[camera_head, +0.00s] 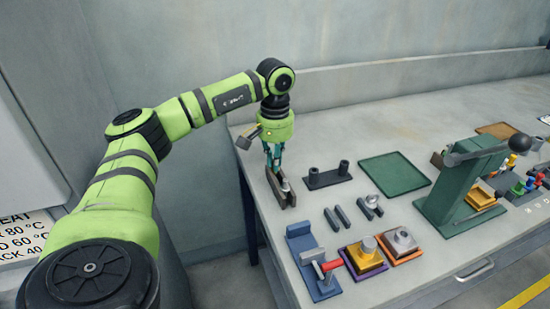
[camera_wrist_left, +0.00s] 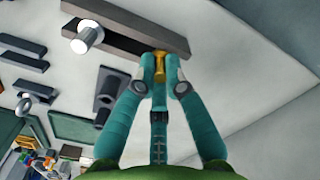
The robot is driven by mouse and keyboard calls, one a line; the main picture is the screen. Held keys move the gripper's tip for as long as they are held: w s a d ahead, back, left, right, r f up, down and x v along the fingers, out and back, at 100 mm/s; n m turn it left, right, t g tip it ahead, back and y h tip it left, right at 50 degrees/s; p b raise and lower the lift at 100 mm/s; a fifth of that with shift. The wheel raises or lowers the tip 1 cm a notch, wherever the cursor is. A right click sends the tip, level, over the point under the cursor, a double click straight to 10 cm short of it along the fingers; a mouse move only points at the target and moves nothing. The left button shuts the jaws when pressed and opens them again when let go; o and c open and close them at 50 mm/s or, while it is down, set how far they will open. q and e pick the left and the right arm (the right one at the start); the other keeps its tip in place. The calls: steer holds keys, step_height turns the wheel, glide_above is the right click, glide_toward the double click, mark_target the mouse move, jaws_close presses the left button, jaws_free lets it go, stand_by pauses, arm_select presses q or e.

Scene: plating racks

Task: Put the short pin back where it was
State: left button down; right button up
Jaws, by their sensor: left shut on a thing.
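My left gripper (camera_head: 276,166) points down at the table's left end, just above a dark rack of bars (camera_head: 274,191). In the left wrist view its fingers (camera_wrist_left: 160,78) are shut on a small brass-yellow pin (camera_wrist_left: 160,62). The pin is at one end of the dark rack (camera_wrist_left: 130,38); I cannot tell whether it touches the rack. A silver pin (camera_wrist_left: 88,36) stands at the rack's other end, and it also shows in the head view (camera_head: 285,185). The held pin is hidden by the fingers in the head view. My right gripper is not in view.
A black base with two posts (camera_head: 327,176) and a green tray (camera_head: 395,173) stand to the right. Two pairs of grey bars (camera_head: 337,217), one with a silver piece (camera_head: 372,201), lie nearer.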

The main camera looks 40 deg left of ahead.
arm_select(q)
steer(key=shift+f, duration=0.15)
steer(key=c, duration=1.3)
jaws_free()
step_height(320, 180, up, 12)
steer(key=shift+r, duration=0.25)
steer(key=shift+f, duration=0.1)
